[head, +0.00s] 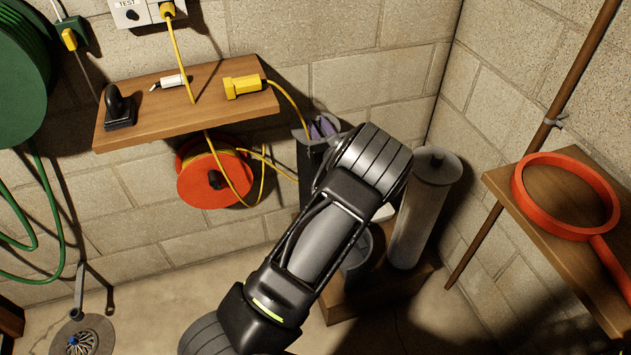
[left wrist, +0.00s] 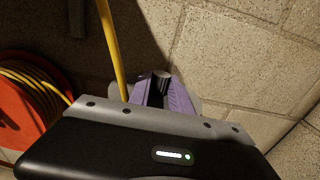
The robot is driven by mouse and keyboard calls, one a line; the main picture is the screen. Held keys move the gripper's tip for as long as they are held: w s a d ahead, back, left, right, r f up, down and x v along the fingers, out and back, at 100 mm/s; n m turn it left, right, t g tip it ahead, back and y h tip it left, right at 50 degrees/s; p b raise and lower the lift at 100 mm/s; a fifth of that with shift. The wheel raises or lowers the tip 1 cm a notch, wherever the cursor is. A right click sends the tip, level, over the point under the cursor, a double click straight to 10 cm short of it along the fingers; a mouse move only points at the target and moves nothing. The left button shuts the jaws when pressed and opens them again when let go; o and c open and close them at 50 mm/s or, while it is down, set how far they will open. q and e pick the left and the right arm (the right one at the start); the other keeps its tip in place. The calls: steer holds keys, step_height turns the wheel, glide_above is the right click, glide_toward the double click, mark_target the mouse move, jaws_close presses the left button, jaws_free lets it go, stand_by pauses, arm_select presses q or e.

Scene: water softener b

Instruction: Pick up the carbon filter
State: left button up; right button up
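My left gripper (head: 322,127) has purple fingers, seen at the top of a tall dark grey canister (head: 309,168) beside the wall; my arm hides part of the canister. In the left wrist view the purple fingers (left wrist: 163,92) stand close together with a dark piece between their ends. I cannot tell whether this is part of the gripper or something held. A tall grey cylinder with a round cap (head: 425,205) stands to the right, apart from the gripper. No label shows which of these is the carbon filter. My right gripper is not in view.
A wooden shelf (head: 185,115) with a yellow connector (head: 243,86) is at the left. An orange cable reel (head: 212,180) hangs below it, and its yellow cable runs near the gripper. A wooden shelf with a red ring tool (head: 530,207) is at the right. A wooden pole (head: 580,75) leans in the corner.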

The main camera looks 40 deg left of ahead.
arm_select(q)
jaws_close()
stand_by(0.8)
steer(key=shift+r, duration=0.2)
